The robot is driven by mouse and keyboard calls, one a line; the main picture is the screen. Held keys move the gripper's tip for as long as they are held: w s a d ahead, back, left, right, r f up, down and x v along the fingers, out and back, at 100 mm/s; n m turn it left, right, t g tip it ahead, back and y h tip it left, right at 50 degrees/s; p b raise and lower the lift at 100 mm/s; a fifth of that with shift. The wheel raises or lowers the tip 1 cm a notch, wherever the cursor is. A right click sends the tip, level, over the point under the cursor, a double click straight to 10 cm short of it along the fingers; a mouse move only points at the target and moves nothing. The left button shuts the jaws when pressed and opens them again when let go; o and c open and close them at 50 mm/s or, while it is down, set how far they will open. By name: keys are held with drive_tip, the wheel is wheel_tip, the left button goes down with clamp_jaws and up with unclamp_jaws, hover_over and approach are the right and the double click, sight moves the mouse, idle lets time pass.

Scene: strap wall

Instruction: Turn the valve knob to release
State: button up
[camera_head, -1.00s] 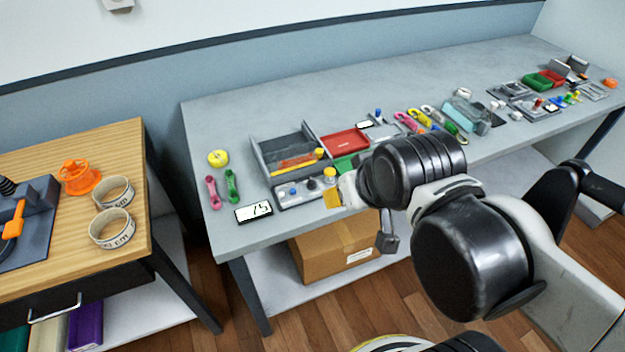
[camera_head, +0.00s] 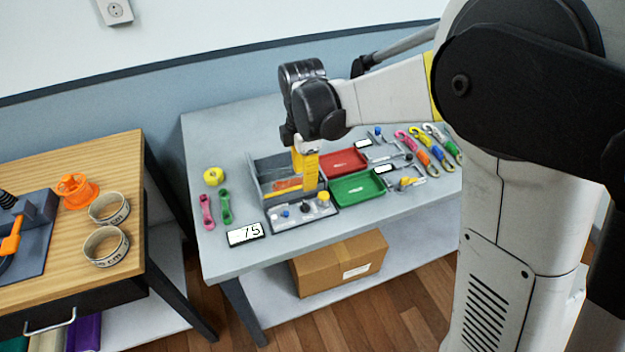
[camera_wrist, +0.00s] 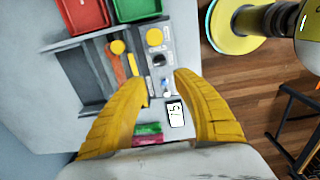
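Which of these is the valve knob I cannot tell. A white display (camera_head: 246,234) reading 75 sits to the left of the panel; it also shows in the wrist view (camera_wrist: 175,113). My gripper (camera_wrist: 161,80) has its yellow fingers spread and nothing between them. In the head view my gripper (camera_head: 306,172) points down over the tray, above the bench and behind the panel.
The grey tray (camera_head: 257,178) holds an orange piece with a yellow end. A red tray (camera_head: 343,162) and a green tray (camera_head: 356,188) stand to its right. Pink and green straps lie at the left. A wooden table (camera_head: 60,170) stands left; a cardboard box (camera_head: 338,263) sits below.

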sight(305, 203)
wheel_tip(305, 203, down, 11)
drive_tip(key=b, duration=0.4)
drive_tip(key=shift+r, duration=0.1)
clamp_jaws()
